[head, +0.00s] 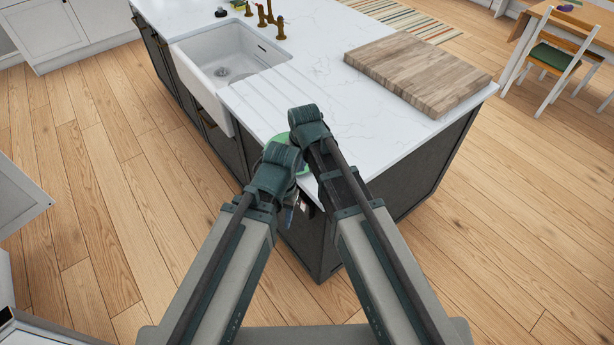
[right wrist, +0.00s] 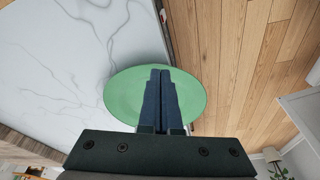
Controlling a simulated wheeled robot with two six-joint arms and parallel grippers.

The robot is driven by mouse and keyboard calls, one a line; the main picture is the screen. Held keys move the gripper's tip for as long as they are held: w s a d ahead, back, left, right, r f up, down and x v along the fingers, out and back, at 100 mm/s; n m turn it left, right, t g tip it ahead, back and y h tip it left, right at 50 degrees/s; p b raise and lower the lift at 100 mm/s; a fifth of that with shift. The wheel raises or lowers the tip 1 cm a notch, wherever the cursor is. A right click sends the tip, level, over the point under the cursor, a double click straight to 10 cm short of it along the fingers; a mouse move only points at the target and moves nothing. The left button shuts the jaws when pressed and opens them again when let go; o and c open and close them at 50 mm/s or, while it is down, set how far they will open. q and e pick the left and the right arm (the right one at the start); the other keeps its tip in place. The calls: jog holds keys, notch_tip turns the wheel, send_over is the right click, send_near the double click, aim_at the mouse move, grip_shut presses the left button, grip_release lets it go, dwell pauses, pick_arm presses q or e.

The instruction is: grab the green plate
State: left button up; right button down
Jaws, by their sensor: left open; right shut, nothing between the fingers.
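The green plate (right wrist: 122,97) lies at the corner of the white countertop, and its right side reaches past the edge over the floor in the right wrist view. In the head view only slivers of the plate (head: 303,169) show between my arms. My right gripper (right wrist: 160,72) is shut and empty, with its fingers in front of the plate. I cannot tell whether they touch it. In the head view it is hidden behind my right wrist. My left gripper (head: 290,213) is open, low beside the island's corner and mostly hidden by its own wrist.
The island's white countertop (head: 330,75) holds a white sink (head: 228,72) with brass taps (head: 268,18) and a thick wooden board (head: 418,72). Open wooden floor (head: 110,210) lies left and right of the island. A chair (head: 555,60) stands at the upper right.

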jog(key=shift+a+f+b, duration=0.1)
jog(key=shift+f+b, duration=0.6)
jog(key=shift+f, duration=0.15)
jog(key=shift+s+d, duration=0.25)
jog(key=shift+s, duration=0.4)
jog(key=shift+s+d, duration=0.2)
jog(key=shift+s, duration=0.4)
jog(key=shift+w, duration=0.1)
jog(key=shift+p+v, duration=0.65)
jog(key=shift+v, duration=0.15)
jog(key=shift+w, duration=0.15)
